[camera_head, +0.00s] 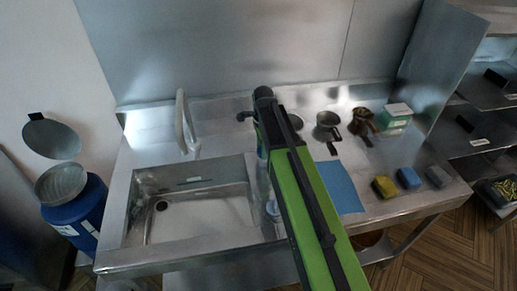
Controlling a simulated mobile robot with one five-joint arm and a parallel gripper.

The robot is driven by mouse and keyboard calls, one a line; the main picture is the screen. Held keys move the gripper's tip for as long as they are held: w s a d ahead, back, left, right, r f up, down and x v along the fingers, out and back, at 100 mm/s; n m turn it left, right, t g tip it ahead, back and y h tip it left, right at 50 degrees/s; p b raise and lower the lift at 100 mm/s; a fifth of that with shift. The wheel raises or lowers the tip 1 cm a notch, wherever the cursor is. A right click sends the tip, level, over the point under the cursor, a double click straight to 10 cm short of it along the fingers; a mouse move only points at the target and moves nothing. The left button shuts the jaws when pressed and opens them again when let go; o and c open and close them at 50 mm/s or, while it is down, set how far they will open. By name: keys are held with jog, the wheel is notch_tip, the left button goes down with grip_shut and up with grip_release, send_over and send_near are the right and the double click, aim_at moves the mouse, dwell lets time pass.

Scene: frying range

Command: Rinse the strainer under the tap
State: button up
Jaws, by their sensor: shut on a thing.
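My green and black arm (300,200) reaches from the bottom edge up over the counter, just right of the sink. Its dark upper end (264,97) stands near the back wall. My gripper is hidden behind the arm, and so is whatever it holds. I cannot pick out the strainer with certainty. A small pale blue thing (272,208) shows at the arm's left edge by the sink; I cannot tell what it is. The sink basin (205,212) looks empty. The pale curved tap (183,120) stands behind it. I cannot make out any running water.
Right of the arm are a blue mat (342,187), a metal pot (328,122), a brown vessel (362,120), a green-white box (396,117), and yellow (385,187), blue (408,178) and grey (438,176) blocks. A blue drum (78,215) stands left; shelves (485,105) stand right.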

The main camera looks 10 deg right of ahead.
jog(key=n, duration=0.1)
jog(key=d+n, duration=0.1)
jog(key=n, duration=0.5)
jog(key=shift+n, duration=0.4)
dwell(0.3)
jog(key=o, duration=1.4)
jog(key=shift+a, duration=0.1)
notch_tip(320, 180, up, 18)
jog(key=p, duration=1.7)
jog(key=shift+f+p, duration=0.2)
jog(key=shift+p, duration=0.1)
